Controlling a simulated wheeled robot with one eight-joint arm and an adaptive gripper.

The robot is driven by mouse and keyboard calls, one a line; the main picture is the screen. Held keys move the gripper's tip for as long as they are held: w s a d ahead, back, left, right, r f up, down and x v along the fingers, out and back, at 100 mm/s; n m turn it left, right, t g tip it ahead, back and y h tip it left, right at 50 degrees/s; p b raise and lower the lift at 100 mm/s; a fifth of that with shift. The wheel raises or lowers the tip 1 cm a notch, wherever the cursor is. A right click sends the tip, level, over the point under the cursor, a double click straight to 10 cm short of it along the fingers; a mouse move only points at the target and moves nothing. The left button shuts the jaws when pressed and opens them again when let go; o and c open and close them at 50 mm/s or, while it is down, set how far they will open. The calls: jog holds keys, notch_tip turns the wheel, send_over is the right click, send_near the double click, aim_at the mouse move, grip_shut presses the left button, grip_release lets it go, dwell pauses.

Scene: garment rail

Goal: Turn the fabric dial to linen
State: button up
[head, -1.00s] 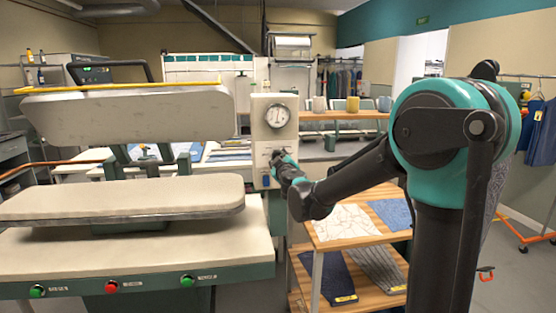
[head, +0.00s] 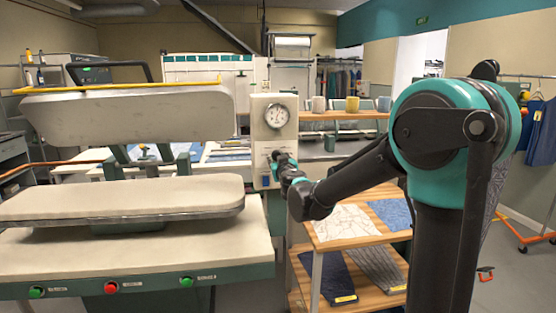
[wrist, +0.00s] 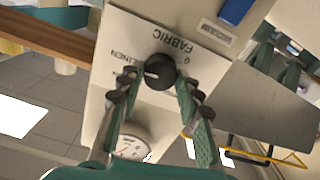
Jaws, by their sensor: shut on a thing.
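The fabric dial (wrist: 160,71) is a round black knob with a white pointer mark on a pale panel (wrist: 205,65), seen rolled over in the wrist view. The word FABRIC is printed beside it and LINEN at its left. The white mark points left, toward the LINEN side; I cannot tell if it lines up exactly. My gripper (wrist: 159,82) has a finger on either side of the dial and is shut on it.
A round gauge (head: 277,115) sits above the dial on the box. A blue part (wrist: 234,11) shows on the panel. The press with its padded board (head: 120,200) stands left. A wooden shelf (head: 375,235) with folded fabrics is below my arm.

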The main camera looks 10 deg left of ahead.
dwell(0.3)
jog(key=o, duration=1.1)
jog(key=shift+o, duration=0.2)
jog(key=v, duration=1.2)
jog(key=shift+r, duration=0.1)
